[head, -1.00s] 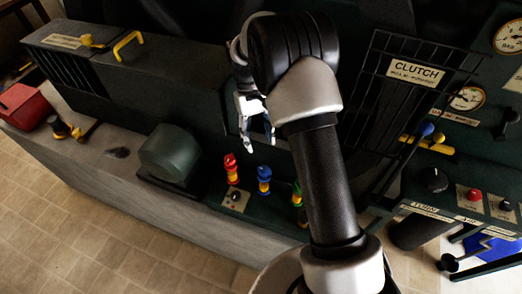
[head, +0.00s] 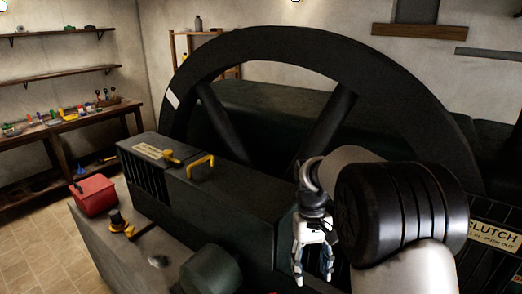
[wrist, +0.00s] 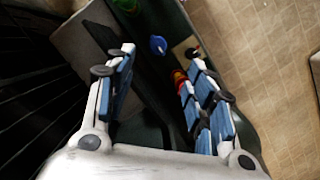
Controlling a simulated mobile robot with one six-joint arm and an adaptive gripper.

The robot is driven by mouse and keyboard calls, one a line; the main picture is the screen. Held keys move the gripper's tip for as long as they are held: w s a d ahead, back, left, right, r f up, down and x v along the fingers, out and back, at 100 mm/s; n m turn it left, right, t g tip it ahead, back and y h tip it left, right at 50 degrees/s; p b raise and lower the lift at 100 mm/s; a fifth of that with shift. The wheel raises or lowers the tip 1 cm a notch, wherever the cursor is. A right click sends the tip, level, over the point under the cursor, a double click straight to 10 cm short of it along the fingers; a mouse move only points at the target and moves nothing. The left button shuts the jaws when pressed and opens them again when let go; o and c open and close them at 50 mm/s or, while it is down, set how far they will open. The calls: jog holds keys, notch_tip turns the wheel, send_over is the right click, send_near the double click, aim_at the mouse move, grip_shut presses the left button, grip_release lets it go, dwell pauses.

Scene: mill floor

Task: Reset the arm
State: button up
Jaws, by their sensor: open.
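My gripper (head: 314,278) hangs fingers down in the head view, in front of the dark machine housing. Its fingers are apart with nothing between them. My arm comes in from the lower right, and its thick dark joint hides part of the machine. In the wrist view my gripper (wrist: 160,68) also shows spread, empty fingers. Below it there are a blue knob (wrist: 158,45) and a red and yellow handle (wrist: 180,77), partly hidden behind the right fingers.
A large flywheel (head: 300,40) stands behind the housing (head: 235,205). A yellow handle (head: 200,167) is on top. A red box (head: 93,195) sits on the ledge at left. The clutch sign (head: 493,238) is at right. A workbench (head: 70,125) stands far left.

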jog(key=s+r+t+b, duration=0.1)
jog(key=s+r+t, duration=0.3)
jog(key=s+r, duration=0.75)
jog(key=s+f+m+t+b, duration=0.1)
jog(key=s+t, duration=0.2)
jog(key=s, duration=1)
jog(key=shift+s+d+f+t, duration=0.2)
jog(key=shift+d+f+t, duration=0.05)
jog(key=shift+t, duration=0.15)
jog(key=shift+w, duration=0.1)
